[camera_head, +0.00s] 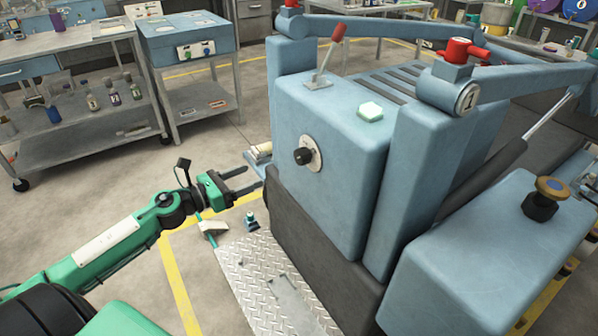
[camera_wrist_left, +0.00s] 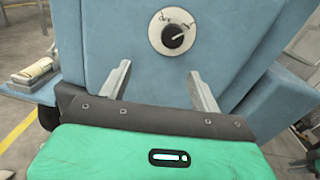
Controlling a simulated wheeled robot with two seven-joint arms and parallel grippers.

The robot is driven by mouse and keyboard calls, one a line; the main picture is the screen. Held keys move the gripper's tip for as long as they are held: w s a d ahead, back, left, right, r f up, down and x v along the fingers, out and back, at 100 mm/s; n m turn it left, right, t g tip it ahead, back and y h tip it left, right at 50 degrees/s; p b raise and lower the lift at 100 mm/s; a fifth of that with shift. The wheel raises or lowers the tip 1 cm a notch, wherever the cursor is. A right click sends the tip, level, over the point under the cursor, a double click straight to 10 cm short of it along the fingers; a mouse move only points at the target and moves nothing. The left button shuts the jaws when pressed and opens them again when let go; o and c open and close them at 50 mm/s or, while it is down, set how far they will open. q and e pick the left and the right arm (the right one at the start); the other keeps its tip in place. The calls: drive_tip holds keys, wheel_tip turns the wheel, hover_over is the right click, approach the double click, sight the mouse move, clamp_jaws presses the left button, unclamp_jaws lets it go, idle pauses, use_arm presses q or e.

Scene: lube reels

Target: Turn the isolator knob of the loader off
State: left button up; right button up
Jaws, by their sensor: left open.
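The loader (camera_head: 335,135) is a blue machine in the middle of the head view. Its isolator knob (camera_head: 303,156) is black, on a round pale plate on the loader's left face. In the left wrist view the knob (camera_wrist_left: 175,38) sits above and between the fingers, with its pointer toward the upper right and lettering on the plate. My left gripper (camera_head: 250,180) is open and empty, left of and a little below the knob, apart from it. Its two fingers also show in the left wrist view (camera_wrist_left: 158,84). My right gripper is not in view.
A step plate (camera_head: 262,280) lies below. A blue ledge with a rolled item (camera_wrist_left: 34,72) is left of the fingers. A cart (camera_head: 188,50) stands behind.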

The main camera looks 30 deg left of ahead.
sight(297, 158)
use_arm(q)
drive_tip(key=shift+m+h, duration=0.4)
drive_tip(key=shift+m, duration=0.5)
drive_tip(key=p+x, duration=0.1)
drive_tip(key=x, duration=0.7)
drive_tip(key=d+r+p+x, duration=0.1)
drive_tip(key=x, duration=0.3)
drive_tip(key=shift+s+d+r+p, duration=0.1)
drive_tip(key=shift+s+d+p, duration=0.1)
drive_tip(key=shift+s+p, duration=0.1)
drive_tip(key=shift+w+d, duration=0.2)
drive_tip(key=shift+w, duration=0.15)
drive_tip(key=shift+w+d, duration=0.15)
drive_tip(key=shift+w, duration=0.15)
drive_tip(key=shift+w+d, duration=0.2)
drive_tip(key=shift+w, duration=0.1)
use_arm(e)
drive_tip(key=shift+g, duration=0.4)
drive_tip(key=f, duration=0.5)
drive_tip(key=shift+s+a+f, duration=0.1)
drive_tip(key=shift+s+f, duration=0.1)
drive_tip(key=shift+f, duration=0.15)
use_arm(q)
drive_tip(key=c, duration=1)
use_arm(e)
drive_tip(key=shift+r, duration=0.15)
